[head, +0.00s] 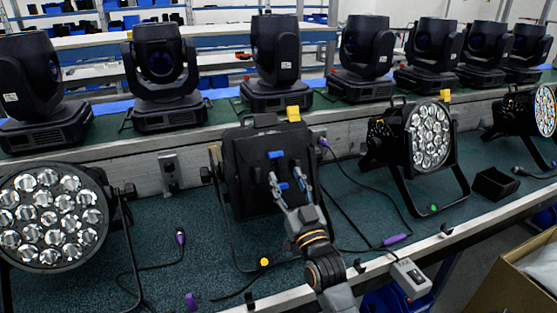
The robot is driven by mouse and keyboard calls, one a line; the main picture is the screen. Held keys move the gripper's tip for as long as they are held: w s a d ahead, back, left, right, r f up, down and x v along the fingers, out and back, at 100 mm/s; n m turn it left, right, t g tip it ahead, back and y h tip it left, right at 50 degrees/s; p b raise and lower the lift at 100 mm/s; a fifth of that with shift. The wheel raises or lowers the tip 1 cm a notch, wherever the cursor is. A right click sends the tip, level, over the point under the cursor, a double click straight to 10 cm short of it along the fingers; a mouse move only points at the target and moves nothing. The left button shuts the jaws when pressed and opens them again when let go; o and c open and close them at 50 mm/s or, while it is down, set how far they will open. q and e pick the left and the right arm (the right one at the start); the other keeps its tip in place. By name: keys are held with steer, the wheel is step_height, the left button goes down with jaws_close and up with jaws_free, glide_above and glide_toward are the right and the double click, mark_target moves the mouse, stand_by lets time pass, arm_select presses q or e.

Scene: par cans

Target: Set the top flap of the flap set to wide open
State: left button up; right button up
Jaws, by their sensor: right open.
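The flap set (240,150) is a dark, roughly square black unit on the middle par can, standing on the green bench. Its front looks flat and covered, with small blue tabs on it. The top flap seems to carry the upper blue tab (275,154); the flap edges are too dark to make out, but it looks shut. Another blue tab (284,186) shows lower, between my fingers. My right gripper (285,173) is open in front of the flap set, one finger on each side of that lower tab. I cannot tell whether it touches. My left gripper is out of view.
Par cans with bare lenses stand at left (52,216) and right (425,140), another at far right. Several moving-head lights (277,62) line the raised shelf behind. Cables with purple connectors (397,240) lie on the bench. A small black box (495,184) sits at right.

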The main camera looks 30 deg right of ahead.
mark_target(277, 156)
steer(key=x, duration=0.6)
steer(key=shift+w+d, duration=0.1)
steer(key=shift+w, duration=0.05)
